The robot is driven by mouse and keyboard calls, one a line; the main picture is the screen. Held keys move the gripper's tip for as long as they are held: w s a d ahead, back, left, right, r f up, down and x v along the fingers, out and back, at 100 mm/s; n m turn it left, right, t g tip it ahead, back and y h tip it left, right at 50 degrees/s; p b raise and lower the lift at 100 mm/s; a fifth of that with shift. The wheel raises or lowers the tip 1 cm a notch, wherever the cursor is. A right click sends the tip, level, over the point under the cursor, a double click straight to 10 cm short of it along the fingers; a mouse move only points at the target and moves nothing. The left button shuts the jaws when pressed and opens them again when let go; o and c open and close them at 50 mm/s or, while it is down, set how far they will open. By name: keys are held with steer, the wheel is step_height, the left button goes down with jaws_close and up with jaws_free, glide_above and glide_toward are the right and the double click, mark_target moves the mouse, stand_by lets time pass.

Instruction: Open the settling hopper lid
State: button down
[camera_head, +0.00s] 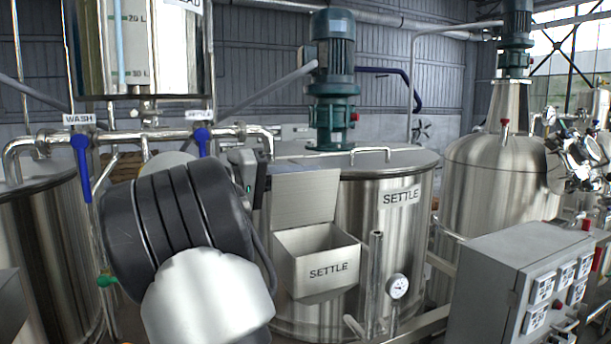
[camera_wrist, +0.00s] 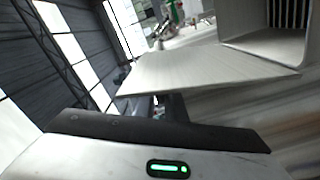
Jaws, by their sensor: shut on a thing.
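The settling hopper (camera_head: 318,268) is a metal box marked SETTLE on the front of the SETTLE tank. Its lid (camera_head: 305,205) is a flat metal plate standing raised at the back of the box, so the mouth is open. In the wrist view the lid (camera_wrist: 205,72) stretches out from the hopper mouth (camera_wrist: 265,38), where a dark grating shows inside. My gripper (camera_head: 262,168) is at the lid's upper left edge, partly behind my wrist. In the wrist view my gripper (camera_wrist: 172,106) is shut at the lid's edge; the exact contact is hidden.
The SETTLE tank (camera_head: 400,235) stands behind the hopper, with a green motor (camera_head: 333,75) on top. A pipe (camera_head: 375,270) and gauge (camera_head: 398,286) are right of the hopper. A control box (camera_head: 490,285) stands front right. Blue valve handles (camera_head: 82,165) are at left.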

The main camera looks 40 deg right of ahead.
steer(key=shift+w+f, duration=0.2)
steer(key=shift+w, duration=0.05)
steer(key=c, duration=1.9)
jaws_free()
steer(key=shift+w, duration=0.1)
steer(key=shift+a, duration=0.1)
steer(key=b+v, duration=0.1)
steer(key=v, duration=1.6)
steer(key=shift+a, duration=0.15)
